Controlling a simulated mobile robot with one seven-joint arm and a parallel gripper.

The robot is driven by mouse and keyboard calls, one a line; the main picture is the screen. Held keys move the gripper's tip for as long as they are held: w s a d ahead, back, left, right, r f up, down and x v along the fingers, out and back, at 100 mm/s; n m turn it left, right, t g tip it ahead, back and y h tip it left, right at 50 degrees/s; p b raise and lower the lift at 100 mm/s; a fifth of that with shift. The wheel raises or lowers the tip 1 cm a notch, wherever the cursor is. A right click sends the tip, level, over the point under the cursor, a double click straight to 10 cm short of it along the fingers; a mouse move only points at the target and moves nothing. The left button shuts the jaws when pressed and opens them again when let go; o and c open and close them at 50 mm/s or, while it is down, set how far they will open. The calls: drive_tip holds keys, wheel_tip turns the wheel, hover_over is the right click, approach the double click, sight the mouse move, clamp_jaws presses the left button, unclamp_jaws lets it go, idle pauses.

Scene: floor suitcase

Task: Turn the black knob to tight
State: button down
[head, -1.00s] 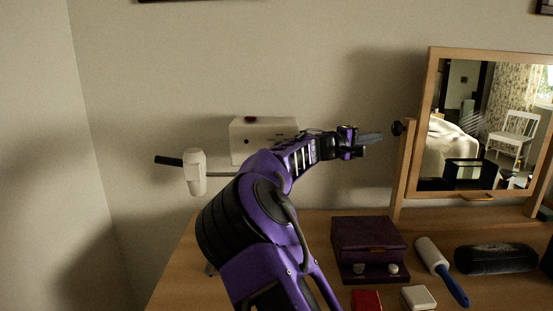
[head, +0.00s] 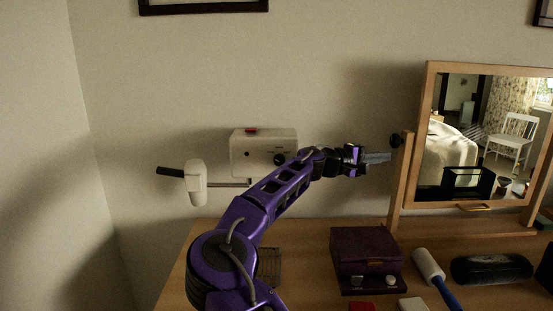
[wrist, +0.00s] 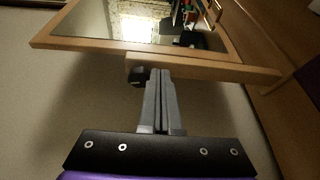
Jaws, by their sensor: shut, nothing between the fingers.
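The black knob (head: 395,140) sits on the left post of the wooden mirror stand (head: 399,185), near the post's top. In the wrist view the knob (wrist: 138,77) shows just left of my fingertips, against the wooden post. My gripper (head: 388,157) is shut and empty, its grey fingers pointing right at the post, just below the knob. In the wrist view my gripper (wrist: 160,74) has its two fingers side by side, tips at or very near the wood. I cannot tell whether they touch the post or the knob.
A tilted mirror (head: 484,138) fills the stand. A purple box (head: 366,252), a lint roller (head: 430,266) and a black case (head: 491,269) lie on the dresser below. A white box (head: 250,152) with its own dark dial is on the wall behind my arm.

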drive_tip(key=w+a+r+t+p, duration=0.2)
drive_tip(key=a+r, duration=0.1)
drive_tip(key=a, duration=0.1)
drive_tip(key=shift+n, duration=0.4)
drive_tip(key=shift+s+d, duration=0.15)
drive_tip(key=shift+d, duration=1.7)
drive_tip(key=shift+s+d, duration=0.1)
drive_tip(key=shift+d, duration=1.75)
drive_tip(key=shift+w, duration=0.35)
drive_tip(key=shift+f+b, duration=0.3)
drive_tip(key=shift+b, duration=1)
drive_tip(key=shift+s, duration=0.1)
drive_tip(key=b, duration=0.1)
approach(393, 145)
drive_tip(key=shift+w+d+r, duration=0.35)
drive_tip(key=shift+d+r, duration=0.1)
drive_tip(key=shift+r, duration=0.05)
